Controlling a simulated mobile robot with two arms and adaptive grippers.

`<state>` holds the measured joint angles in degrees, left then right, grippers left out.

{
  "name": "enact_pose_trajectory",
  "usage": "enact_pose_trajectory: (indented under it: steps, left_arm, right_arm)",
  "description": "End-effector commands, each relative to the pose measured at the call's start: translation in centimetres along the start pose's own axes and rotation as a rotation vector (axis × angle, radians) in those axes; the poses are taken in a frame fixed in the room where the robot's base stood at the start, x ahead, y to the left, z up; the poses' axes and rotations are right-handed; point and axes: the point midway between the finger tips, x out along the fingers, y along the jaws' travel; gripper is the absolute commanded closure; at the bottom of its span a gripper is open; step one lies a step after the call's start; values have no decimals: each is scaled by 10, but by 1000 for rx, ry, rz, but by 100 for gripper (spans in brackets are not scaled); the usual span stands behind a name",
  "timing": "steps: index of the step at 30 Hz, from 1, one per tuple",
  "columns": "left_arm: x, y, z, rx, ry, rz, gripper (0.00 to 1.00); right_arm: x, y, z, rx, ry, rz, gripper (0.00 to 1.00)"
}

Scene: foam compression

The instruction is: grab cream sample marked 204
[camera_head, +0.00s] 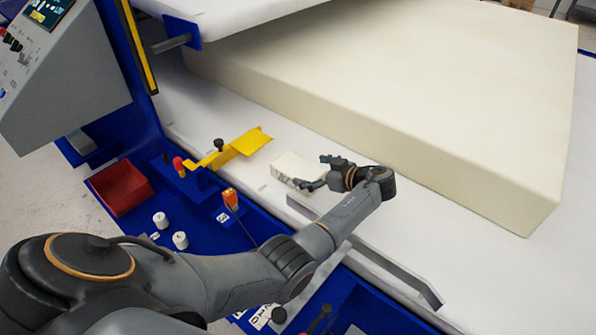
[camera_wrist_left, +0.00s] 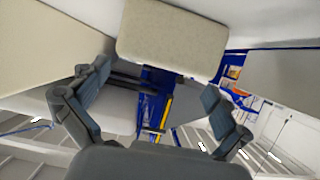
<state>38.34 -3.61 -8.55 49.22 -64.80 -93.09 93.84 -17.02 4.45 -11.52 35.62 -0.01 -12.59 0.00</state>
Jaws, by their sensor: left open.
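The cream sample (camera_head: 292,168) is a small pale block on the white bed. Its near face carries dark print, too small to read. My left gripper (camera_head: 318,174) is at the block's right end, its fingers close to it and partly covering it. In the left wrist view, the cream sample (camera_wrist_left: 172,38) shows large at the top, beyond the open fingers of my left gripper (camera_wrist_left: 157,82). Whether a finger touches the block I cannot tell. My right gripper is out of view.
A large cream foam slab (camera_head: 420,105) lies behind my left gripper. A yellow bracket (camera_head: 245,143) stands left of the sample. A grey rail (camera_head: 395,278) runs in front. A red bin (camera_head: 121,187) and white weights (camera_head: 180,240) sit on the blue frame.

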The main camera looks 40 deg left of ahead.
Motion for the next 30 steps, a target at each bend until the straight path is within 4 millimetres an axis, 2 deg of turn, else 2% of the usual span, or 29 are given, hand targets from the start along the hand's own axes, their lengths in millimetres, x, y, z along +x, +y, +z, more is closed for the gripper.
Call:
enact_pose_trajectory:
  steps: [6, 15, 16, 20, 21, 30]
  left_arm:
    - [31, 1, 2, 1, 1, -3, 0]
    - [37, 1, 3, -1, 0, -1, 0]
    - [37, 1, 3, -1, 0, -1, 2]
    - [37, 1, 3, -1, 0, -1, 29]
    - [37, 1, 3, -1, 0, -1, 32]
    - [37, 1, 3, 0, 0, -1, 33]
  right_arm:
    - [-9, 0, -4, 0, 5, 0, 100]
    - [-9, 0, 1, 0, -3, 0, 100]
    - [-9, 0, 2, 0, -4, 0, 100]
    - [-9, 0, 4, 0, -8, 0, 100]
    - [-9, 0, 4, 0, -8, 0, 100]
    - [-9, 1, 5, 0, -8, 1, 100]
